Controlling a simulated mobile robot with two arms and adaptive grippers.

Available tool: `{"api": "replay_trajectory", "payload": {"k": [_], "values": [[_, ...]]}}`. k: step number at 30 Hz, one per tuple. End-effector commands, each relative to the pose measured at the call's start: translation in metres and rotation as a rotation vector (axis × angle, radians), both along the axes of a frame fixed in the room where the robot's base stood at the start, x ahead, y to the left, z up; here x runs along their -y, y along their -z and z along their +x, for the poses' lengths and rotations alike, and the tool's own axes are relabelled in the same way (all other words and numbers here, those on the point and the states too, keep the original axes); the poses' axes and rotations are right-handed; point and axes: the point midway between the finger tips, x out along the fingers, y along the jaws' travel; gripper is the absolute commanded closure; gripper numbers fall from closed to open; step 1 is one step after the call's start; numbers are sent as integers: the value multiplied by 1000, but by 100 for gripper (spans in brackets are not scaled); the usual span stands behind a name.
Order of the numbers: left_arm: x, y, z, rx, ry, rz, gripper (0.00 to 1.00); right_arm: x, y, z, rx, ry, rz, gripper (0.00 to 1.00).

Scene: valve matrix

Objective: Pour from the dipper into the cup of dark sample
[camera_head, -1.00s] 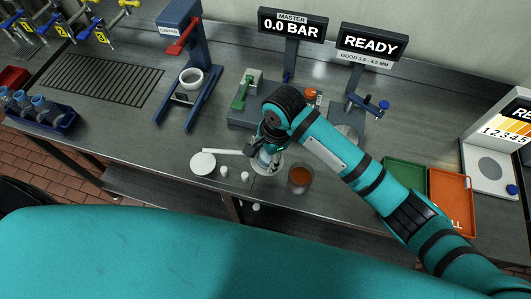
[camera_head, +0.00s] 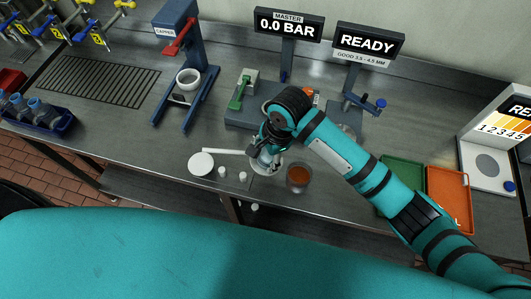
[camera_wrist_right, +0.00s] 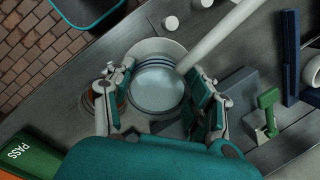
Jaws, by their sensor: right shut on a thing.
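My right gripper (camera_head: 268,162) is shut on the dipper, whose round, pale bowl (camera_wrist_right: 158,90) sits between the two fingers in the wrist view. Its long white handle (camera_head: 222,151) sticks out to the left in the head view. I cannot tell how far the bowl is tilted or how full it is. The cup of dark sample (camera_head: 299,176), clear with orange-brown contents, stands just right of the gripper. In the wrist view the cup (camera_wrist_right: 92,100) is partly hidden behind the left finger. My left gripper is out of view.
A white disc (camera_wrist_right: 140,49) lies beneath the dipper. Another white disc (camera_head: 201,163) and two small white caps (camera_head: 232,174) lie to the left near the front edge. A green-handled fixture (camera_head: 240,98) stands behind. Green (camera_head: 403,170) and orange (camera_head: 449,192) trays are at right.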

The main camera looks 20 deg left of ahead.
Motion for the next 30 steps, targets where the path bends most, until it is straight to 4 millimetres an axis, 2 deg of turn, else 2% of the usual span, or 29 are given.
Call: {"api": "replay_trajectory", "payload": {"k": [30], "values": [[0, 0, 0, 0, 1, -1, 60, 6, -2, 0, 0, 0, 52, 83]]}}
